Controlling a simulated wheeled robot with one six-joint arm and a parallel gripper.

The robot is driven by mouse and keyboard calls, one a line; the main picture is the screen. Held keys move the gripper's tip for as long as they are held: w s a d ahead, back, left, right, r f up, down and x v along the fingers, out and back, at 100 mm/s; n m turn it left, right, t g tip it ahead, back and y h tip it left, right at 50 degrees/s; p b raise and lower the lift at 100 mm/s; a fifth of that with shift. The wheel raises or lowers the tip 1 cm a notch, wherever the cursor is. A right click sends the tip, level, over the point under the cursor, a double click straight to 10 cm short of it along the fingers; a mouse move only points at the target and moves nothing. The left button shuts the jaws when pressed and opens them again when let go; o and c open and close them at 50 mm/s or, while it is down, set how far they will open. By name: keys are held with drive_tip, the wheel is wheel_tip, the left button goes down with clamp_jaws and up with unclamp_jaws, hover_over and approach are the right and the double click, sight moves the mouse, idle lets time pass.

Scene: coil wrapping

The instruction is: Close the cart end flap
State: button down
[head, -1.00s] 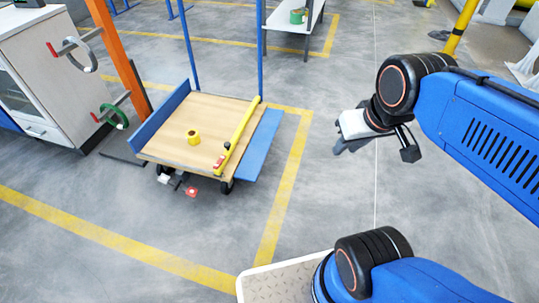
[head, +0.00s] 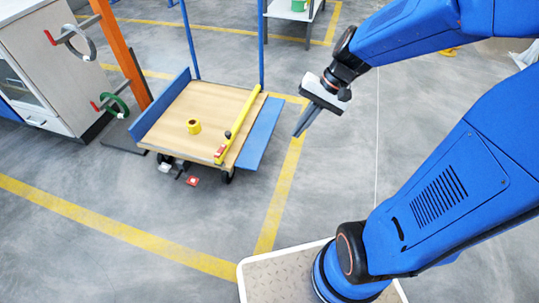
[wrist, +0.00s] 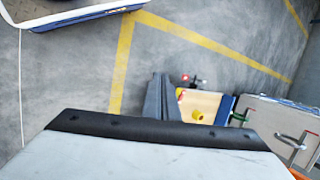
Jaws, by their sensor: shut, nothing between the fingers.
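The cart (head: 200,110) has a wooden deck and stands left of centre in the head view. A blue end flap (head: 258,135) lies folded outward and down along its right side. A blue panel (head: 160,103) on the left side stands up. A yellow bar (head: 238,122) with a red end lies along the deck's right edge, beside the flap. My gripper (head: 297,134) is shut and empty, pointing down, to the right of the flap and apart from it. In the wrist view my gripper's fingers (wrist: 158,92) are together and cover part of the cart (wrist: 206,100).
A yellow roll (head: 193,126) sits on the deck. A red item (head: 192,181) shows on or near the floor at the cart's front. A grey cabinet (head: 60,70) and an orange post (head: 122,55) stand at left. The floor right of the flap is clear.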

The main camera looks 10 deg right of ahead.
drive_tip(key=w+f+m+t+y, duration=0.1)
drive_tip(key=w+f+m+y, duration=0.7)
drive_tip(key=w+f, duration=1.05)
drive_tip(key=w+d+f+m+t+h, duration=0.15)
drive_tip(key=f+m, duration=0.25)
drive_tip(key=f, duration=0.5)
drive_tip(key=w+d+f+m+t, duration=0.2)
drive_tip(key=f+m+t, duration=0.15)
drive_tip(key=f, duration=0.55)
drive_tip(key=w+d+f+m+t, duration=0.15)
drive_tip(key=f+m, duration=0.25)
drive_tip(key=f, duration=0.5)
drive_tip(key=f+x, duration=0.1)
drive_tip(key=x, duration=0.8)
drive_tip(key=shift+r, duration=2.1)
drive_tip(key=shift+r+g, duration=0.1)
drive_tip(key=shift+g, duration=0.15)
